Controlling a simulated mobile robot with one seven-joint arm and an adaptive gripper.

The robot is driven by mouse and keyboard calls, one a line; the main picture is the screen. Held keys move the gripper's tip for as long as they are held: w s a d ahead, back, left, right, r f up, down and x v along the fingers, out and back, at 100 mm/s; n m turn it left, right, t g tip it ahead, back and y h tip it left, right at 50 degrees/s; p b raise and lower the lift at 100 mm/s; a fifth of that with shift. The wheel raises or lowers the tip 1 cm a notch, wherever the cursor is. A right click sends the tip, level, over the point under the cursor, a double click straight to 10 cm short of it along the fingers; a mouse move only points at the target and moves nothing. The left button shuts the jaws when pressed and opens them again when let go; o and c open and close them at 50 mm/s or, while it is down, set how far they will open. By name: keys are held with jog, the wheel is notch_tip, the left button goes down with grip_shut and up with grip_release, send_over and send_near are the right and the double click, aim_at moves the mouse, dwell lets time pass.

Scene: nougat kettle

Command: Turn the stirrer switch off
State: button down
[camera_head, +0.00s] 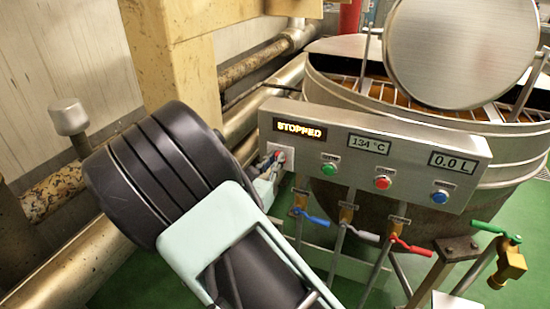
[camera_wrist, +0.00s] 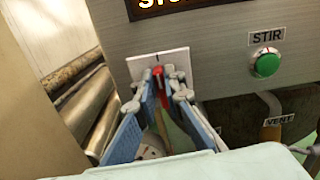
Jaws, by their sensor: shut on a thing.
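The stirrer switch (camera_wrist: 158,72) is a small lever with a red tip on a white plate (camera_wrist: 170,61), at the left end of the grey control panel (camera_head: 345,135). My gripper (camera_wrist: 160,92) is shut on the lever, its two fingers on either side, with the red tip showing above them. In the head view my gripper (camera_head: 271,164) meets the panel's left end, and the lever is mostly hidden there. The panel's display (camera_head: 299,130) reads STOPPED in lit letters.
Green (camera_head: 329,169), red (camera_head: 382,183) and blue (camera_head: 440,197) buttons line the panel. Valves with blue (camera_head: 313,218), grey and red (camera_head: 412,246) handles hang below. The kettle (camera_head: 330,60) stands behind; pipes (camera_head: 235,115) run at left.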

jog(key=shift+w+a+f+n+p, duration=0.1)
jog(key=shift+a+f+n+p, duration=0.1)
jog(key=shift+n+p, duration=2.5)
jog(key=shift+a+f+n+p, duration=0.2)
jog(key=shift+f+n+p, duration=0.05)
jog(key=shift+n+p, duration=2.5)
jog(key=shift+w+a+f+n+p, duration=0.1)
jog(key=shift+a+f+n+p, duration=0.1)
jog(key=shift+n+p, duration=2.5)
jog(key=shift+n+b, duration=0.4)
jog(key=shift+n, duration=0.15)
jog(key=c, duration=2)
grip_release()
jog(key=shift+s, duration=0.15)
jog(key=v, duration=1.1)
jog(key=shift+s+a, duration=0.1)
jog(key=shift+s, duration=0.3)
jog(key=shift+r, duration=0.1)
